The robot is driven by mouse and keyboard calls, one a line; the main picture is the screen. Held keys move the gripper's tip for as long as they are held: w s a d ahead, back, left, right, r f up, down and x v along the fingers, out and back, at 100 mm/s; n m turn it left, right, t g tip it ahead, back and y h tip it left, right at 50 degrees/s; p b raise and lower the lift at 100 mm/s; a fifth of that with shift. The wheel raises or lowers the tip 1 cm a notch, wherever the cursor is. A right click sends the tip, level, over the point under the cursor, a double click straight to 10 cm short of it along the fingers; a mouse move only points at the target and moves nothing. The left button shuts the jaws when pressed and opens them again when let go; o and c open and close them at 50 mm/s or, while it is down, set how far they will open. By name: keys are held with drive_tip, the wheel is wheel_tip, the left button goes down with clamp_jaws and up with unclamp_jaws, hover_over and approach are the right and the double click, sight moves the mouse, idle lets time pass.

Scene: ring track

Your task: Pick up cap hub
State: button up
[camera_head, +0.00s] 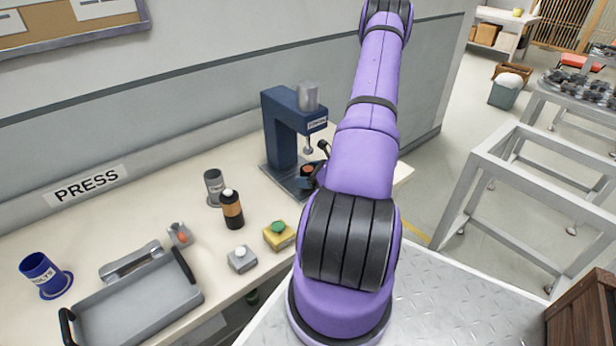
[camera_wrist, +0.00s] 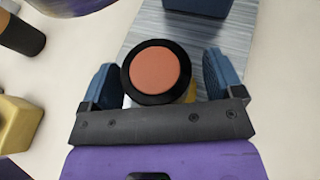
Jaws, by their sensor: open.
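A round piece with a black rim and an orange-brown face, which looks like the cap hub (camera_wrist: 157,71), shows in the wrist view. It also shows small in the head view (camera_head: 308,169), on the base of the blue press (camera_head: 279,128). My gripper (camera_wrist: 159,80) is open, with one blue finger on each side of the round piece. A gap shows between each finger and its rim. What lies under the piece is mostly hidden, with a little yellow and white showing below. My arm partly covers the gripper in the head view.
The press column and ram (camera_head: 308,97) stand close to the gripper. A black-and-orange bottle (camera_head: 232,209), a grey cup (camera_head: 214,187), a yellow button box (camera_head: 279,235) and a grey tray (camera_head: 135,305) stand left on the bench. A metal frame (camera_head: 530,150) stands right.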

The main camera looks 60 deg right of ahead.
drive_tip(key=c, duration=1.2)
drive_tip(key=shift+r, duration=0.1)
